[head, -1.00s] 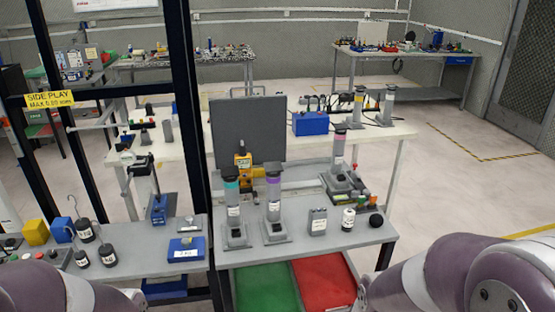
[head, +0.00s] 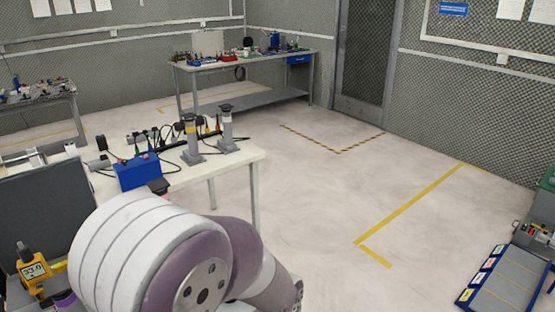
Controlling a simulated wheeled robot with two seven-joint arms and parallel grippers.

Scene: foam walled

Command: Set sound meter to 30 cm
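My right arm fills the lower middle and hides most of the near bench. Neither gripper is in view. No distance scale can be made out near the meter.
A grey workbench (head: 245,65) stands at the back. A blue-edged tray (head: 505,280) lies at lower right. The floor between is clear.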

